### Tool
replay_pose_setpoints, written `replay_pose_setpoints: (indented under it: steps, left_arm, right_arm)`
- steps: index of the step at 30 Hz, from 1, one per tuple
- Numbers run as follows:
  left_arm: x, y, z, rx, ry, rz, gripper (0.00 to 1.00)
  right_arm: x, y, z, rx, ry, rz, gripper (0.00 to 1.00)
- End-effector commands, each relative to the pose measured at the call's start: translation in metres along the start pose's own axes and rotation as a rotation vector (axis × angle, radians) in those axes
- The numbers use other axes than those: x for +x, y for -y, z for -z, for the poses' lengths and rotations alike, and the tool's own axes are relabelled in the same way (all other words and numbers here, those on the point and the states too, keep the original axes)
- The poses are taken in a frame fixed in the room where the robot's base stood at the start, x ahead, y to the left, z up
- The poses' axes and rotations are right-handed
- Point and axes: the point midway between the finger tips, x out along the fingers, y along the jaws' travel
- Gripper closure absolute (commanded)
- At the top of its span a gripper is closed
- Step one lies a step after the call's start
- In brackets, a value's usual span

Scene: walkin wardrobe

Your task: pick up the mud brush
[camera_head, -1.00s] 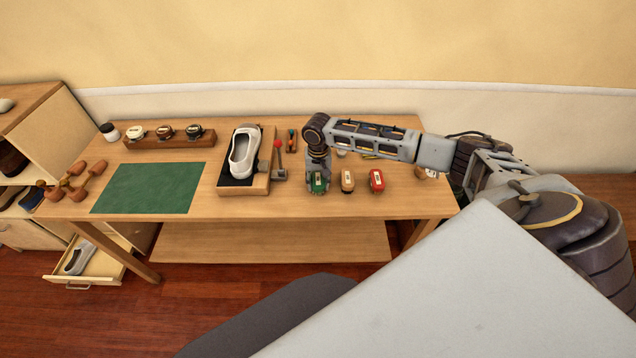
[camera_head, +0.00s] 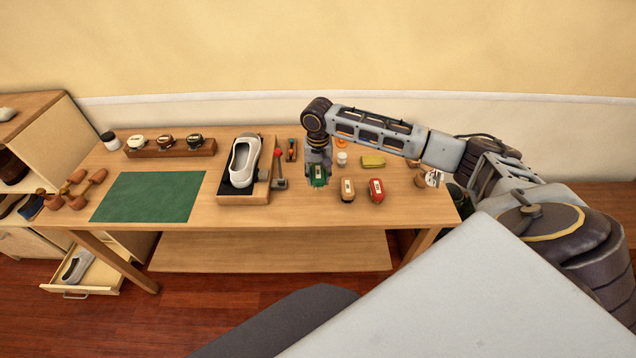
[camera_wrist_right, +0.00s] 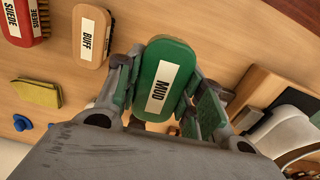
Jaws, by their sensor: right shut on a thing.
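The mud brush has a green back with a white label reading MUD. It shows large in the right wrist view (camera_wrist_right: 166,78), and in the head view the green brush (camera_head: 319,180) hangs below my right wrist. My right gripper (camera_wrist_right: 165,90) is shut on it, with a finger on each side. In the head view my right gripper (camera_head: 318,168) points down over the table, and the brush seems a little above the tabletop. My left gripper is not in view.
A tan buff brush (camera_head: 347,190) and a red suede brush (camera_head: 377,190) stand to the right. A white shoe (camera_head: 243,160) sits on a wooden stand to the left. A green mat (camera_head: 150,196) lies farther left. The front tabletop strip is clear.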

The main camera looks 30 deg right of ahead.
Motion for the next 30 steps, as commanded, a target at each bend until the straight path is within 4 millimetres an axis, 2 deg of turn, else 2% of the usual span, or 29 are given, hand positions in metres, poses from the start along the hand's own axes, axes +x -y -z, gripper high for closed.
replay_pose_setpoints:
  steps: [3, 7, 21, 22, 26, 27, 30]
  left_arm:
    - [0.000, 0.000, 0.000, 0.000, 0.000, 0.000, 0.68]
    - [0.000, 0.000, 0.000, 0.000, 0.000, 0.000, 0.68]
    - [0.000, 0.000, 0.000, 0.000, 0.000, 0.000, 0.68]
    - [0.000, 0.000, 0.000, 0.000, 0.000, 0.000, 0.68]
    - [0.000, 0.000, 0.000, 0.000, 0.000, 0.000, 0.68]
    - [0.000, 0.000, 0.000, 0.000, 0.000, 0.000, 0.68]
    - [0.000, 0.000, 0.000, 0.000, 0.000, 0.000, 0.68]
  right_arm:
    - [-0.013, 0.000, 0.001, 0.001, -0.001, 0.001, 0.87]
    - [-0.021, 0.000, 0.000, 0.000, -0.001, 0.001, 0.87]
    - [-0.023, 0.000, 0.000, 0.001, 0.000, 0.001, 0.87]
    - [-0.022, 0.000, 0.000, 0.001, 0.000, 0.001, 0.63]
    - [-0.022, 0.000, 0.000, 0.001, 0.000, 0.001, 0.80]
    - [-0.022, 0.000, 0.000, 0.001, 0.000, 0.001, 0.66]
    - [-0.022, 0.000, 0.000, 0.001, 0.000, 0.001, 0.79]
